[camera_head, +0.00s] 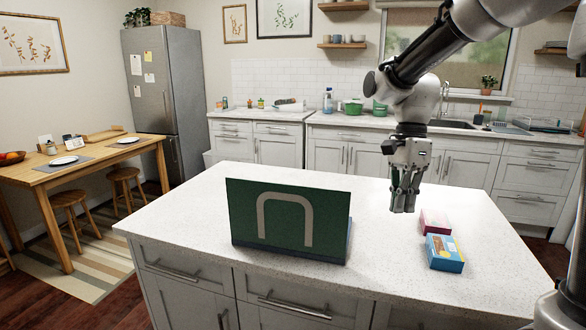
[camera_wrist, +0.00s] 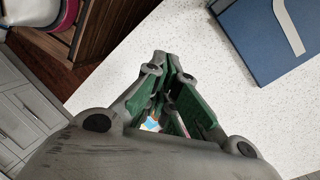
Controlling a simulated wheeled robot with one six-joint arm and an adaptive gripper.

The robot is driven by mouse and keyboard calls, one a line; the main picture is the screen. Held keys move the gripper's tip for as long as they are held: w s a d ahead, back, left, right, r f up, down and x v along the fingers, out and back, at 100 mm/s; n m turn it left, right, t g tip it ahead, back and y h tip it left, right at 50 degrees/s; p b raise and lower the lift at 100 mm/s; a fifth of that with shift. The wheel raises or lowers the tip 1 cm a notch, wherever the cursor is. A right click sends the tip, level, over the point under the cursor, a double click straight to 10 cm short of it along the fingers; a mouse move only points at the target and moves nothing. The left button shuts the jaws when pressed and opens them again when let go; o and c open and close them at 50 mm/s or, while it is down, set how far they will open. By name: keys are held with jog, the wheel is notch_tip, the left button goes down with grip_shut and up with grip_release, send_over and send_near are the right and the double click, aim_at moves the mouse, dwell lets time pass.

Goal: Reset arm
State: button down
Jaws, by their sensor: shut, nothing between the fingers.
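My gripper (camera_head: 404,205) hangs from my arm over the right part of the white kitchen island, pointing down. Its fingers are shut and nothing is held between them. In the wrist view the gripper (camera_wrist: 168,62) shows its green finger pads close together. A sliver of a coloured thing shows through the gap in the finger links there; I cannot tell for sure what it is. My arm is bent, coming in from the upper right of the head view.
On the island (camera_head: 190,215) stand a green panel with a grey arch (camera_head: 288,222), a blue box (camera_head: 444,253) and a pink box (camera_head: 434,222). The panel's blue side shows in the wrist view (camera_wrist: 250,50). A counter with sink, a fridge (camera_head: 165,100) and a dining table (camera_head: 90,160) stand behind.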

jog(key=s+d+r+n+t, duration=0.2)
jog(key=s+d+n+t, duration=0.1)
jog(key=s+d+n, duration=0.3)
jog(key=s+d+r+n+t, duration=0.2)
jog(key=s+d+n+t, duration=0.2)
jog(key=s+n, duration=0.5)
jog(key=shift+s+d+h, duration=0.4)
jog(key=shift+s+d, duration=0.45)
jog(key=shift+d, duration=0.3)
